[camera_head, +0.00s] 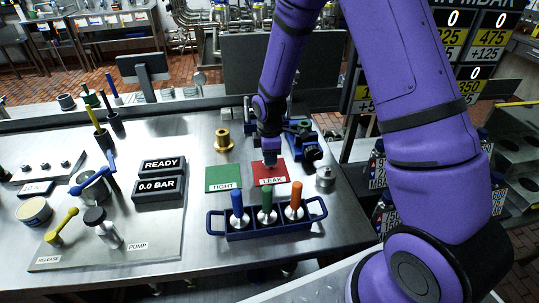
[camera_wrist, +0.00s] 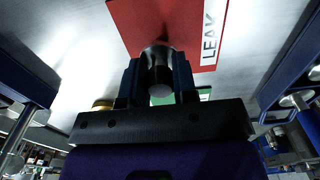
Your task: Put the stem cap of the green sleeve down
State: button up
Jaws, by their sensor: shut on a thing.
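My gripper (camera_head: 268,158) is over the red LEAK card (camera_head: 270,172) on the steel bench. In the wrist view its two dark fingers are shut on a small grey metal cylinder (camera_wrist: 159,70), which I take to be the stem cap. The red card (camera_wrist: 150,22) lies directly beyond the cap there. I cannot tell whether the cap touches the card. In the head view the cap is mostly hidden by the gripper. A green-handled piece (camera_head: 266,206) stands in the middle of the blue rack (camera_head: 262,232), between a blue one and an orange one.
The green TIGHT card (camera_head: 223,178) is bare, left of the LEAK card. A brass piece (camera_head: 223,140) stands behind it. A silver cylinder (camera_head: 325,179) stands right of the LEAK card. Blue fixtures (camera_head: 305,140) are close behind my gripper. The test panel (camera_head: 110,225) is at left.

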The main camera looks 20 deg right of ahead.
jog(key=o, duration=0.9)
jog(key=shift+o, duration=0.2)
jog(key=s+d+r+m+t, duration=0.1)
jog(key=s+r+m, duration=0.1)
jog(key=r, duration=0.8)
jog(key=s+d+r+m, duration=0.1)
jog(key=s+r, duration=0.1)
jog(key=r, duration=0.9)
jog(key=s+d+r+m+t, duration=0.2)
jog(key=s+r+m, duration=0.4)
jog(key=s, duration=0.6)
jog(key=s+d+r+m+t, duration=0.2)
jog(key=s+r+m, duration=0.4)
jog(key=s+r, duration=0.3)
jog(key=shift+s+d+m, duration=0.4)
jog(key=shift+s+d, duration=0.05)
jog(key=shift+s, duration=1.1)
